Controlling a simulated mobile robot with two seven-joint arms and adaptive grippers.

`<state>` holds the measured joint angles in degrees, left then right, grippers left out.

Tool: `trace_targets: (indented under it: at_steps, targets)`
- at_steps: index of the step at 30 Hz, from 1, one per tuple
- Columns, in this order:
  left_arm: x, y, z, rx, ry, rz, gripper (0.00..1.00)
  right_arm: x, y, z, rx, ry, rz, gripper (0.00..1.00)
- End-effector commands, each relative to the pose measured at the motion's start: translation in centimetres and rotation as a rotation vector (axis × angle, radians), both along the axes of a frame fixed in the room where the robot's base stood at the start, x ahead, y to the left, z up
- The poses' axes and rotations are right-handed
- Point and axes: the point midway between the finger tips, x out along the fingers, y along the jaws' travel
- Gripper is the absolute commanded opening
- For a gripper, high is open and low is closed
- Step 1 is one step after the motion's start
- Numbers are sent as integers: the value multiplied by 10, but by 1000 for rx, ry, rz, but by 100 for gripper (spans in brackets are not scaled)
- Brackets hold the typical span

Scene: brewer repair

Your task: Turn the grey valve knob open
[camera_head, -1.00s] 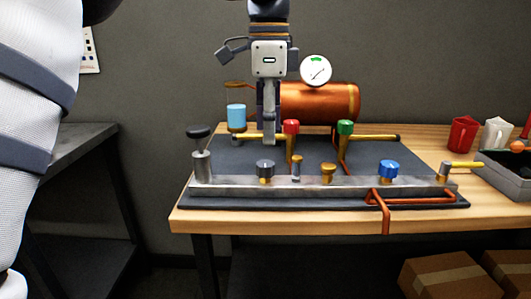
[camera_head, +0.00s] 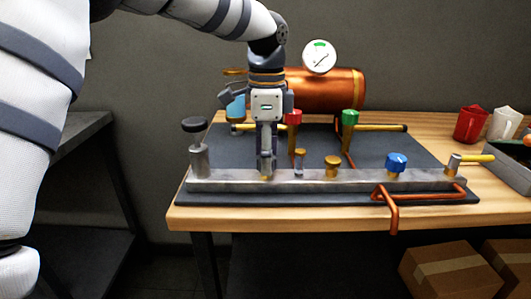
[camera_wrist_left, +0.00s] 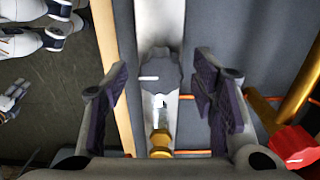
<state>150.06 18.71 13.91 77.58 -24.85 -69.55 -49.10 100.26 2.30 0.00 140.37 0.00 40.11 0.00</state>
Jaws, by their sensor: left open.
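The grey valve knob (camera_wrist_left: 160,70) shows in the left wrist view as a dark scalloped disc with a white mark, on the metal manifold bar (camera_head: 225,180). My left gripper (camera_head: 266,168) points down over the bar at the knob's place and hides the knob in the head view. In the left wrist view my left gripper (camera_wrist_left: 162,75) is open, with one finger on each side of the knob. My right gripper is not in view.
Along the bar stand a dark-capped post (camera_head: 195,126), a brass knob (camera_head: 332,162) and a blue knob (camera_head: 397,161). Behind are red (camera_head: 294,118) and green (camera_head: 350,118) knobs and a copper tank (camera_head: 335,90) with a gauge (camera_head: 319,57). Cups (camera_head: 471,124) stand at right.

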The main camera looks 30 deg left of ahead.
Motion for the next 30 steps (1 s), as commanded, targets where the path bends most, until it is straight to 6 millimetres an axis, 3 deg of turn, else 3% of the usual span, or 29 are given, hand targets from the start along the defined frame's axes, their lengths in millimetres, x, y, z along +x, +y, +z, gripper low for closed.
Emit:
trace_targets:
  at_steps: [5, 12, 22, 30]
  targets:
    - [0, 0, -1, -1, 1, 1, 53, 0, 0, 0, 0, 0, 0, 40]
    - [0, 0, 0, -1, 1, 1, 5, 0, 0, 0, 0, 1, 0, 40]
    - [0, 0, 0, 0, 2, 40, 5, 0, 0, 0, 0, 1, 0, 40]
    - [0, 0, -1, 1, 3, 214, 5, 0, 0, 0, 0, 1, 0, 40]
